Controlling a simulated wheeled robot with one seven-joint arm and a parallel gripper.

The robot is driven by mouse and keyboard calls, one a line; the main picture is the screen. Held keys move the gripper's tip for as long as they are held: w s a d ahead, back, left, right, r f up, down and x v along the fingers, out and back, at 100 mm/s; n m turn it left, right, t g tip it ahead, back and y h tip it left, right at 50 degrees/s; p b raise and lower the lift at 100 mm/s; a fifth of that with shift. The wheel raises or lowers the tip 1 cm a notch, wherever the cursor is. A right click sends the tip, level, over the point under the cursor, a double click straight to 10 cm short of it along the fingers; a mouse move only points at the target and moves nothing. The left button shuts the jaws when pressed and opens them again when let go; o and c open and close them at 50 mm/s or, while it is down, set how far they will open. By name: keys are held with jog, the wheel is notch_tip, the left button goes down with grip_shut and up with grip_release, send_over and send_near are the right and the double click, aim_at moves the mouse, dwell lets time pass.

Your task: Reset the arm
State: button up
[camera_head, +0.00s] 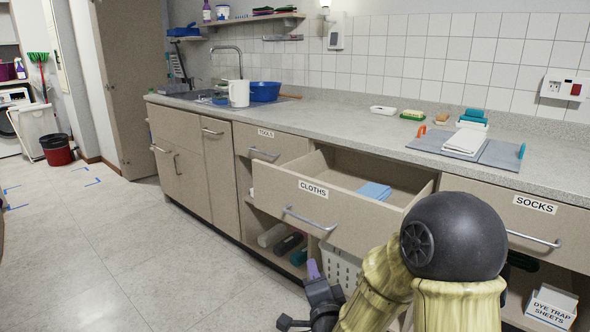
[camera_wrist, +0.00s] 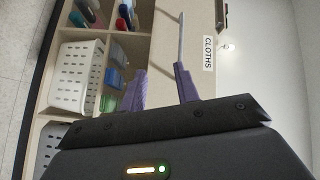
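My gripper (camera_head: 314,270) is low in front of the open drawer labelled CLOTHS (camera_head: 325,212), below its handle. In the wrist view my gripper (camera_wrist: 160,80) shows two purple fingers spread apart, with nothing held between them. The drawer's metal handle (camera_wrist: 181,38) appears just beyond the tip of the right finger; I cannot tell whether they touch. My arm is bent, with its dark round joint in front of the counter's right part.
The pulled-out drawer holds a folded blue cloth (camera_head: 375,190). Open shelves below hold bottles and a white basket (camera_wrist: 80,75). The SOCKS drawer (camera_head: 533,208) is on the right. The counter (camera_head: 340,120) carries a white jug (camera_head: 239,93) and a grey mat.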

jog(key=s+d+f+n+g+h+p, duration=0.1)
jog(key=s+d+f+n+g+p, duration=0.1)
jog(key=s+d+n+g, duration=0.6)
jog(key=s+d+f+n+g+h+p, duration=0.1)
jog(key=s+d+f+n+g+p, duration=0.1)
jog(key=s+n+g, duration=0.65)
notch_tip(320, 180, up, 38)
jog(key=s+m+t+p, duration=0.1)
jog(key=s+m+p, duration=0.1)
jog(key=p, duration=3.5)
jog(key=shift+s+d+f+m+t+p, duration=0.2)
jog(key=shift+s+m+t+p, duration=0.2)
jog(key=shift+m, duration=0.35)
jog(key=shift+w, duration=0.1)
